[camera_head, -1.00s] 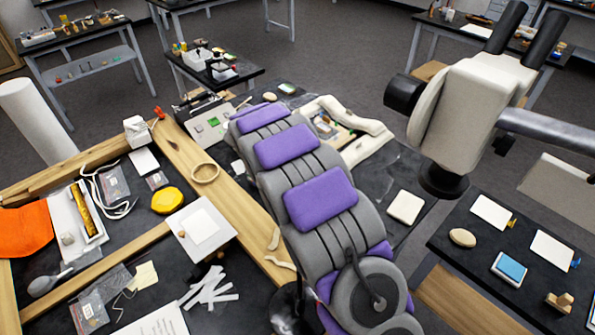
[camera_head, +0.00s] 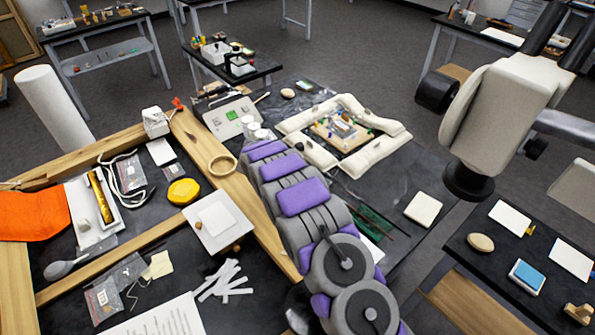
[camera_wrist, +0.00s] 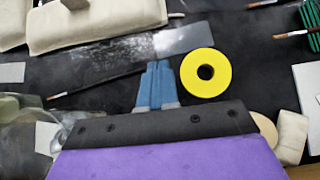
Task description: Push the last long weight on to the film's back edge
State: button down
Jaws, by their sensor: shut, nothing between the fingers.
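Long cream padded weights (camera_head: 378,112) ring the gilt fragment (camera_head: 341,131) on the dark table, beyond my arm. In the wrist view a cream weight (camera_wrist: 97,22) lies at the upper left. A clear, glossy strip that looks like film (camera_wrist: 186,39) lies on the dark surface beside it, its near edge beyond my fingertips. My gripper (camera_wrist: 157,66) shows two blue fingers together, empty, pointing at this strip. The fingers look apart from the weight. In the head view my own arm hides the gripper. Which weight is the last one, I cannot tell.
A yellow ring (camera_wrist: 205,73) lies just right of my fingers. A thin brush (camera_wrist: 95,84) lies to their left, another (camera_wrist: 295,33) at the upper right. A white square block (camera_head: 423,208) stands right of my arm.

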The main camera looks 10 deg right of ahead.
aim_at(324, 164)
jog(key=x, duration=0.3)
jog(key=shift+w+d+f, duration=0.1)
jog(key=shift+d+f, duration=0.05)
jog(key=shift+f, duration=0.1)
jog(key=d, duration=0.1)
jog(key=w+d, duration=0.1)
jog(key=w+d+b, duration=0.1)
jog(key=shift+d+f, duration=0.1)
jog(key=shift+d, duration=0.2)
jog(key=shift+w+d, duration=0.2)
jog(key=shift+d, duration=0.15)
jog(key=shift+a, duration=0.3)
jog(key=d+p, duration=0.1)
jog(key=w+d, duration=0.1)
jog(key=p, duration=0.1)
jog(key=shift+w+d+r+p, duration=0.2)
jog(key=shift+d+r+p, duration=0.05)
jog(key=shift+d+p, duration=0.15)
jog(key=shift+w+d+f+p, duration=0.15)
jog(key=shift+w+d+p, duration=0.15)
jog(key=shift+d+p, duration=0.1)
jog(key=shift+a+f, duration=0.1)
jog(key=shift+a, duration=0.15)
